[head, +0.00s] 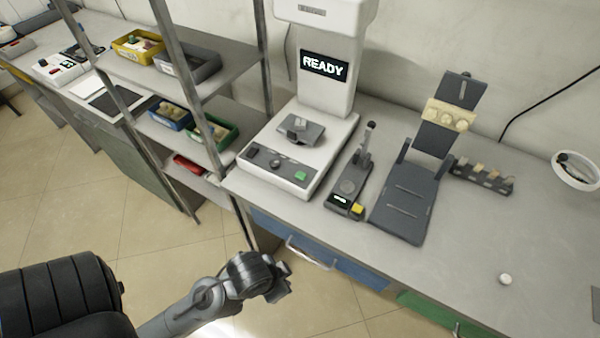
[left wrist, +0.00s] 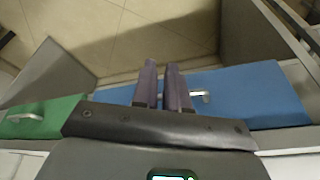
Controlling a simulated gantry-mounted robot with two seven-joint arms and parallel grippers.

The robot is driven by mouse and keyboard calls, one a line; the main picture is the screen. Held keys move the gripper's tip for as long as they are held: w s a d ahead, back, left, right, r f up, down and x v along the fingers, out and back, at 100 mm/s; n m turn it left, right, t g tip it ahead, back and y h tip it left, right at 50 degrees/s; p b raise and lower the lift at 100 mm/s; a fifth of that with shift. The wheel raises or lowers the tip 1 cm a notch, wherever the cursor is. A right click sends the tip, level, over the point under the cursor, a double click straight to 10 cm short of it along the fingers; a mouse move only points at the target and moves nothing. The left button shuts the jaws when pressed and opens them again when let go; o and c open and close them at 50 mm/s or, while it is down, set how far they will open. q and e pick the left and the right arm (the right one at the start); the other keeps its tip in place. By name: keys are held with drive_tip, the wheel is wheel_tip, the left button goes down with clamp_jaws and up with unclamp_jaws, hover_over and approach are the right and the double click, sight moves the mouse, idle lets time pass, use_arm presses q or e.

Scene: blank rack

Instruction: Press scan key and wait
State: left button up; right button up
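A white scanner (head: 327,110) stands on the grey bench, and its dark display (head: 324,66) reads READY. Its base has a dark front panel with a knob, small controls and a green key (head: 300,176) at the right end. A grey metal piece (head: 300,128) sits on the scanner's bed. My left gripper (head: 284,283) is in front of the bench, below and apart from the scanner. In the left wrist view its two fingers (left wrist: 162,85) stand a narrow gap apart with nothing between them. My right gripper is not in view.
A small device with a lever and yellow button (head: 357,209) stands right of the scanner, beside a dark hinged stand (head: 408,200). A shelf rack (head: 215,58) with bins is at left.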

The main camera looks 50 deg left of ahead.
use_arm(q)
clamp_jaws()
idle(1.0)
